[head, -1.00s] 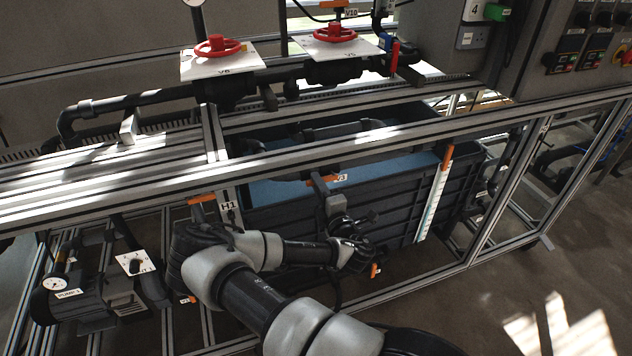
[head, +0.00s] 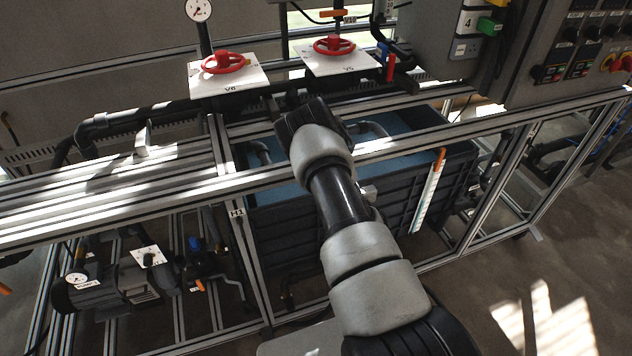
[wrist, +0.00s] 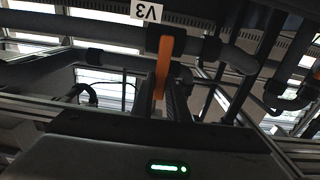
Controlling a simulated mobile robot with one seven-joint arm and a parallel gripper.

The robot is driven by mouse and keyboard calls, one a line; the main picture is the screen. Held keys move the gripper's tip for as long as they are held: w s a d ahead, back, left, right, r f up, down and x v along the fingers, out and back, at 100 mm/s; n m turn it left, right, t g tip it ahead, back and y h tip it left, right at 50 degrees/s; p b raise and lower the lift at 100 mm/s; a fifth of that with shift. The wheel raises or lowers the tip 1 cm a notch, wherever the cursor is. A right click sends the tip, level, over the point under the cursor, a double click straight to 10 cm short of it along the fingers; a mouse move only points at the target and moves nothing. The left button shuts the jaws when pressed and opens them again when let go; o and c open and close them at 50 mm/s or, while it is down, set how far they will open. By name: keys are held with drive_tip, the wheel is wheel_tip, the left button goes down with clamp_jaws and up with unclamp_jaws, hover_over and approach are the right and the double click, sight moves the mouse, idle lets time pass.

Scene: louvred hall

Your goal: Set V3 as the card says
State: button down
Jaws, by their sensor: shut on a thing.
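In the wrist view the V3 label (wrist: 146,12) is upside down at the top, beside a dark pipe. V3's orange lever (wrist: 163,62) runs down the picture from the valve body towards me. My gripper (wrist: 166,104) is shut on the lever's near end; its jaws are dark and partly hard to make out. In the head view my raised arm covers V3 and my gripper, so neither shows there. No card with a readable setting is in view.
The blue water tank (head: 452,165) stands behind the frame rail (head: 420,146). Red handwheels V6 (head: 223,63) and V5 (head: 334,46) sit on white plates above. A pump (head: 115,288) is at lower left and a control panel (head: 580,50) at upper right. Floor at right is clear.

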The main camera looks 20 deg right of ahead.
drive_tip(key=c, duration=1.6)
unclamp_jaws()
drive_tip(key=shift+f, duration=0.1)
drive_tip(key=shift+c, duration=0.2)
drive_tip(key=s+p, duration=0.1)
drive_tip(key=s, duration=0.6)
drive_tip(key=shift+s, duration=0.15)
